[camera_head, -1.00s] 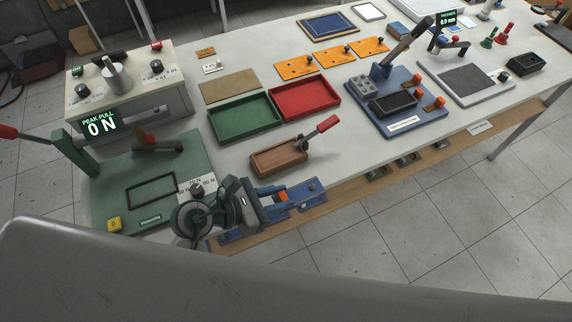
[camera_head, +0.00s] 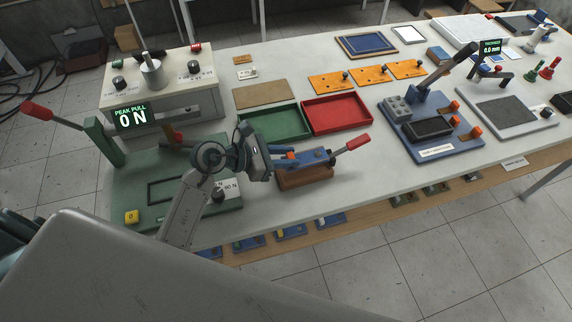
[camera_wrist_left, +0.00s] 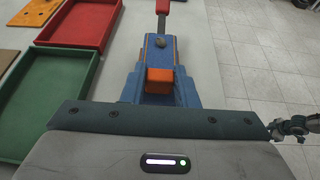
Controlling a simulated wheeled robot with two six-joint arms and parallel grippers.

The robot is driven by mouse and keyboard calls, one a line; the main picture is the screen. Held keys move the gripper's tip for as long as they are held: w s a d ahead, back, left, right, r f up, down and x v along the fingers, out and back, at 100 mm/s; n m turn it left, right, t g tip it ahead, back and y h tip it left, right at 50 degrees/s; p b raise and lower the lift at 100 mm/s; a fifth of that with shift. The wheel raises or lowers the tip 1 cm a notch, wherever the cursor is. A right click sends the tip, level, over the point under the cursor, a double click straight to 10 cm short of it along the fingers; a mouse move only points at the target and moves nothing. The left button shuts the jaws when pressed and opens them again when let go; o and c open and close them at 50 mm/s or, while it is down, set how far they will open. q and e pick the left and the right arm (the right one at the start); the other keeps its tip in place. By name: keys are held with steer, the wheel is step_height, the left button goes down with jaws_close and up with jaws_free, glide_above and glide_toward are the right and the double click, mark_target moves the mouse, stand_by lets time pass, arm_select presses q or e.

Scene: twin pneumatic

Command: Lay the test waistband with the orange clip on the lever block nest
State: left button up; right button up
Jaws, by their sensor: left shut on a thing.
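My left gripper (camera_head: 283,158) is shut on the orange clip of the blue test waistband (camera_head: 315,158). In the left wrist view the orange clip (camera_wrist_left: 159,80) sits at the jaws and the blue band (camera_wrist_left: 161,55) extends away from me. The lever block nest (camera_head: 305,180) is a brown block with a red-handled lever (camera_head: 352,145). The band is over the nest and covers its top; whether it touches I cannot tell. A dark arm end, probably my right gripper (camera_wrist_left: 290,128), shows at the left wrist view's right edge; its jaws are unclear.
Green tray (camera_head: 275,138) and red tray (camera_head: 336,128) lie just behind the nest. A green lever fixture (camera_head: 125,185) stands left, a blue clamp plate (camera_head: 440,148) right. Several blue pieces (camera_head: 290,232) lie on the lower front shelf. Table between nest and clamp plate is clear.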

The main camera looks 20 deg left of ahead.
arm_select(q)
step_height(320, 180, down, 4)
steer(key=shift+r+b, duration=0.2)
steer(key=shift+b, duration=0.65)
steer(key=shift+f, duration=0.2)
steer(key=o, duration=1)
steer(key=shift+r, duration=0.1)
steer(key=shift+r, duration=0.25)
steer(key=shift+s+a+f, duration=0.15)
steer(key=shift+s+a, duration=0.05)
steer(key=shift+a, duration=0.1)
steer(key=shift+b+v, duration=1.8)
steer(key=shift+v, duration=3.9)
